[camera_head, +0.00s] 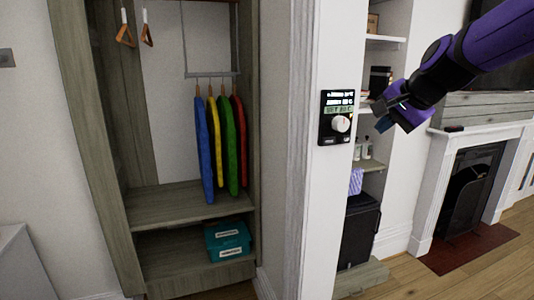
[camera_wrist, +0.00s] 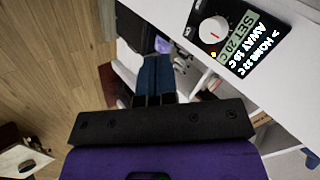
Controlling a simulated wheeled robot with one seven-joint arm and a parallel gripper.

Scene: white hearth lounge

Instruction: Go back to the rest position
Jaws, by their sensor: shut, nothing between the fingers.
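My gripper (camera_head: 383,123) is shut and empty at the end of my purple arm. In the head view it hangs just right of a black thermostat panel (camera_head: 327,131) on the white wall. The panel has a round white dial and a lit screen reading SET 20 C in the wrist view (camera_wrist: 238,52). In the wrist view my gripper's blue fingers (camera_wrist: 155,76) are together with nothing between them. The fingers and the dial appear apart.
An open wardrobe (camera_head: 165,205) with coloured garments (camera_head: 228,145) and a teal box (camera_head: 226,240) stands at left. Shelves (camera_head: 372,166) and a black bin (camera_head: 358,232) are behind the wall. A white fireplace (camera_head: 427,190) is at right. Wooden floor (camera_head: 490,270) is clear at lower right.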

